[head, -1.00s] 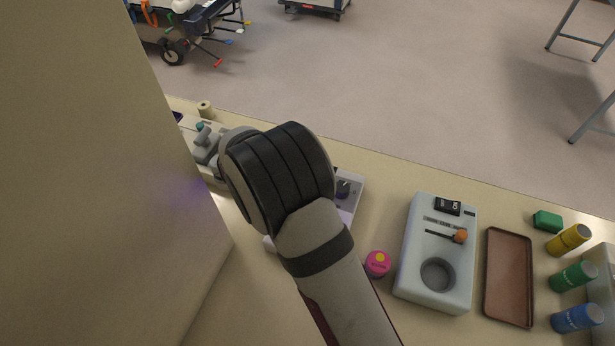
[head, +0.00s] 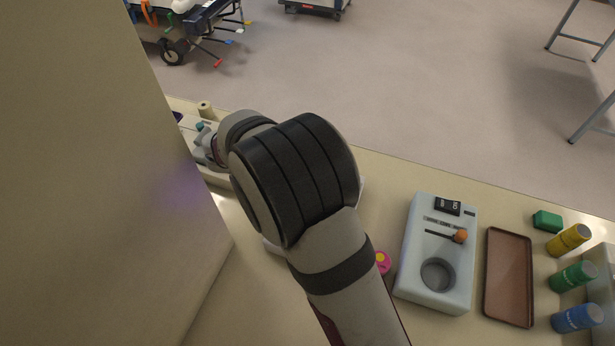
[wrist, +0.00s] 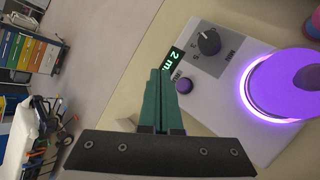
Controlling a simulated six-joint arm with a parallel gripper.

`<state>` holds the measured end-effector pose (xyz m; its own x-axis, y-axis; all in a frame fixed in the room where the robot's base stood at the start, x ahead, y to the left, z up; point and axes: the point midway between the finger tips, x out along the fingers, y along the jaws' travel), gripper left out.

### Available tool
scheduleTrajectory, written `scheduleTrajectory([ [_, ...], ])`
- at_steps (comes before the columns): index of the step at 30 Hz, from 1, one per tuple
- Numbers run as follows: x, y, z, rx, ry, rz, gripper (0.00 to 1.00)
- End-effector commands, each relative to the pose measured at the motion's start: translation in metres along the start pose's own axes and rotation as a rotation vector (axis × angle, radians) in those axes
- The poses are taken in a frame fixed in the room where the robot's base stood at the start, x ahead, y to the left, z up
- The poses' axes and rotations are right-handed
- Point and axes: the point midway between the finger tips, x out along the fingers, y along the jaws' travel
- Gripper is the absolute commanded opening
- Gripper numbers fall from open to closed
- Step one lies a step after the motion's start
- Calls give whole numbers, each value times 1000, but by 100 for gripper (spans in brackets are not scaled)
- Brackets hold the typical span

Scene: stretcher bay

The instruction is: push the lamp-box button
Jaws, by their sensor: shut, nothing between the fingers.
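The lamp box (wrist: 232,112) is a pale box whose face fills the right of the wrist view. It carries a lit display reading "2 m", a black knob (wrist: 208,41), a small round purple-tinted button (wrist: 184,85) and a large disc (wrist: 285,84) with a glowing violet ring. My gripper (wrist: 160,72) has its green fingers together and empty. In the wrist view the fingertips appear just left of the small button, beside the display; I cannot tell whether they touch the box.
A pink round item with a yellow centre (head: 382,262) stands close beside my arm. To its right are a pale blue device with a lever (head: 410,262), a brown tray (head: 508,278) and several coloured cylinders (head: 573,275). A large tan panel (head: 90,180) blocks the left.

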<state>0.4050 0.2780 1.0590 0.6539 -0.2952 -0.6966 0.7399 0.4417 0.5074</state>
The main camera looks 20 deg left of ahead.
Motion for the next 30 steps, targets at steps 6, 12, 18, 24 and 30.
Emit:
scheduleTrajectory([
  [6,-5,4,3,3,0,1,0],
  [12,-25,18,18,4,0,1,0],
  [18,-40,29,29,1,0,1,0],
  [24,-42,31,31,0,0,0,0],
  [30,-42,30,30,0,0,0,0],
])
